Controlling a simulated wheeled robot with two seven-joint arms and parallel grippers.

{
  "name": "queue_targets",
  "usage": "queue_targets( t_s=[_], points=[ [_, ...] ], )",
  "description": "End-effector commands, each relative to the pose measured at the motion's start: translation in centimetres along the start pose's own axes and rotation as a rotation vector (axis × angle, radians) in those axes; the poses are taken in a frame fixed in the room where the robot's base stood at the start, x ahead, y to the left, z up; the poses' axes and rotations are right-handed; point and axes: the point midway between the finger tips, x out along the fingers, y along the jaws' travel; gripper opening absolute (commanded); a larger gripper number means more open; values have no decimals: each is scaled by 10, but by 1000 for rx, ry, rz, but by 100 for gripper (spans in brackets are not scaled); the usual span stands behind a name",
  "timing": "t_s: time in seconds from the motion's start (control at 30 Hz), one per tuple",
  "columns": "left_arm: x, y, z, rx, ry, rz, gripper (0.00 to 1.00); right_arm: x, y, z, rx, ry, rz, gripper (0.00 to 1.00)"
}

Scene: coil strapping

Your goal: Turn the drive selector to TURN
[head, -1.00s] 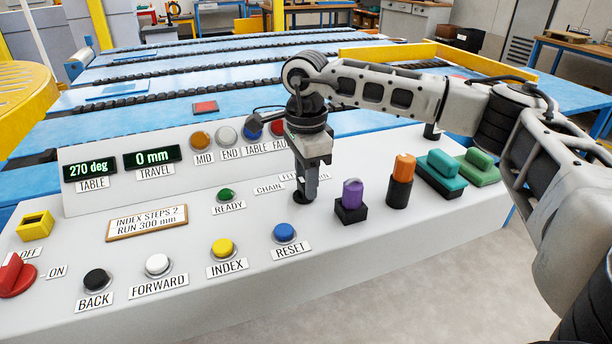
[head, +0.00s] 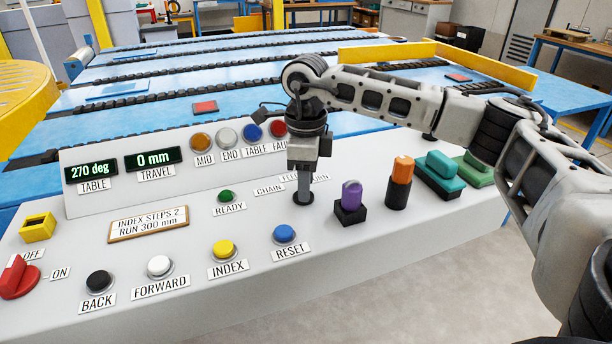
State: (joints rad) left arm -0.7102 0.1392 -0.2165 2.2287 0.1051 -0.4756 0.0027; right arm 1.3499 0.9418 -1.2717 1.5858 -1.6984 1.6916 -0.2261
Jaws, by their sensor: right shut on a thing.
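The drive selector (head: 303,199) is a dark round control on the grey console, right of the READY button. Its labels fan out behind it: CHAIN (head: 269,189) shows whole, while FEED and TURN (head: 321,178) are partly covered by my gripper. My right gripper (head: 304,189) points straight down over the selector and is shut on it. The fingers hide most of the knob, so which label its pointer faces cannot be told. My left gripper is not in view.
A purple knob (head: 351,195), an orange-topped post (head: 401,171) and teal blocks (head: 440,172) stand close to the right. The blue RESET button (head: 284,234) is in front. Lamps (head: 254,132) and displays (head: 153,158) line the raised back panel. Blue conveyors lie behind.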

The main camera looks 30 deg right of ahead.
Motion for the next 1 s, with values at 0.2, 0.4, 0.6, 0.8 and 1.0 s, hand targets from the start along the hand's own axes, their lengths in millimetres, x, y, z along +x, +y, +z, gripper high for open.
queue_targets(
  t_s=[0.2,0.4,0.6,0.8,1.0],
  points=[
    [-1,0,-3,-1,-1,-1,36,-2,1,0,154,0,0,15],
    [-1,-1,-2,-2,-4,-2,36,-1,1,0,249,0,-2,15],
    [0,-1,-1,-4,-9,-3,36,-2,1,1,298,-1,-2,15],
    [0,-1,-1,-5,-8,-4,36,-2,1,1,311,-2,-2,15],
    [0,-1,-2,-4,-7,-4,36,-2,1,1,312,-3,-2,15]
  ],
)
